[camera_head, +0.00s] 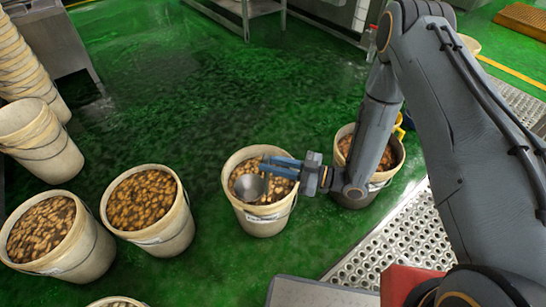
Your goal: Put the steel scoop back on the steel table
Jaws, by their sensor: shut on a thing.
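The steel scoop (248,188) shows as a round, shiny bowl over the mouth of the middle bucket (262,222), which is full of brown pieces. My gripper (268,167) reaches in from the right above this bucket, with its blue fingers shut on the scoop. The fingers hide the scoop's handle. I cannot tell whether the bowl touches the brown pieces. A steel table (245,10) stands at the top edge, only partly in view.
Filled buckets stand to the left (148,205) and far left (62,235); another (398,160) is behind my arm. A stack of empty buckets (28,70) is at the upper left. Perforated metal flooring (405,245) lies at right. The green floor (170,90) beyond is open.

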